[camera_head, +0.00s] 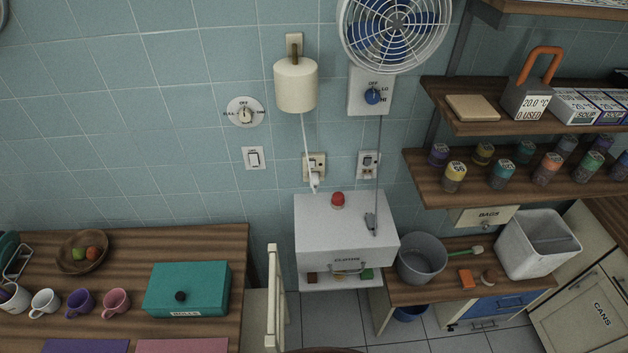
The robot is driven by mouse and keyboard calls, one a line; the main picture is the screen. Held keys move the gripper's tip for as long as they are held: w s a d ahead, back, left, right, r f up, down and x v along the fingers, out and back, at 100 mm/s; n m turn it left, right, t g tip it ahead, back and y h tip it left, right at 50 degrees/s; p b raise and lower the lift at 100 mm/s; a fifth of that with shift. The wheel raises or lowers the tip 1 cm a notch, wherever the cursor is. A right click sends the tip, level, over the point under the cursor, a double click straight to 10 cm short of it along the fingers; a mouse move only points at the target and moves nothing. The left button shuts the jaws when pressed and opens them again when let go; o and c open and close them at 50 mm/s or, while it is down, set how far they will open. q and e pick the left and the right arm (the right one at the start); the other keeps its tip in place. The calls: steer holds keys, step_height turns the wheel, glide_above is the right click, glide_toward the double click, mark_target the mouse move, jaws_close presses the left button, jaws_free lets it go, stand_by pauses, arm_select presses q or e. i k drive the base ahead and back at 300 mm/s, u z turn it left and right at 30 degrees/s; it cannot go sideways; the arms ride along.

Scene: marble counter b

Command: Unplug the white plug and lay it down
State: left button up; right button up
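The white plug (314,181) sits at the lower part of a beige wall outlet (319,162), below the lamp. A white cord runs from it up to the cream wall lamp (296,86). The plug appears to be in the outlet's lower socket. A grey plug (370,221) on a dark cord from the fan lies on top of the white box (325,222). Neither of my grippers shows in the head view.
A second outlet (368,163) is to the right. A red-topped object (338,200) stands on the white box. The wall fan (395,30) hangs above, and shelves (460,190) with jars are at right. A teal box (187,289) and mugs occupy the left counter.

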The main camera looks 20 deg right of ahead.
mark_target(313, 178)
steer(key=u, duration=2.4)
steer(key=k, duration=1.4)
steer(key=z, duration=1.7)
steer(key=i, duration=0.5)
